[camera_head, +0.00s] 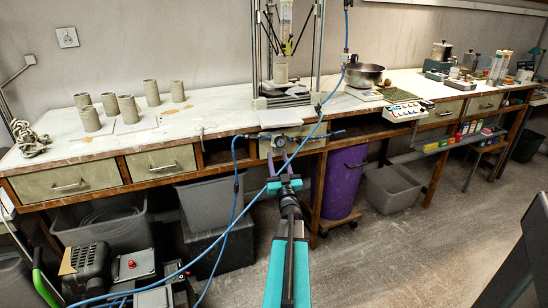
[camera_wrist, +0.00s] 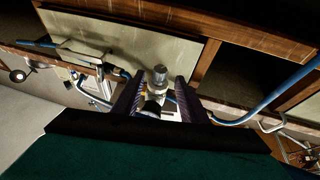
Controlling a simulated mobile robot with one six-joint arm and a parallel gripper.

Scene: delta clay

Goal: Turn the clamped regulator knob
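The regulator (camera_head: 279,141) is fixed at the front edge of the long bench, with blue hoses around it. In the wrist view its grey cylindrical knob (camera_wrist: 160,74) points up toward the camera, above a pale metal body. My gripper (camera_head: 290,158) reaches toward it from the front. In the wrist view my gripper (camera_wrist: 157,82) is open, its two dark purple fingers standing left and right of the knob. Gaps show on both sides, so I see no contact. The lower part of the regulator is partly hidden by my gripper.
Blue hoses (camera_head: 235,190) hang in front of the bench near my arm. A drawer front (camera_wrist: 130,45) lies close behind the regulator. A purple bin (camera_head: 343,180) and grey tubs (camera_head: 392,188) stand below. Clay cylinders (camera_head: 129,109) stand on the bench at left. The floor at right is mostly clear.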

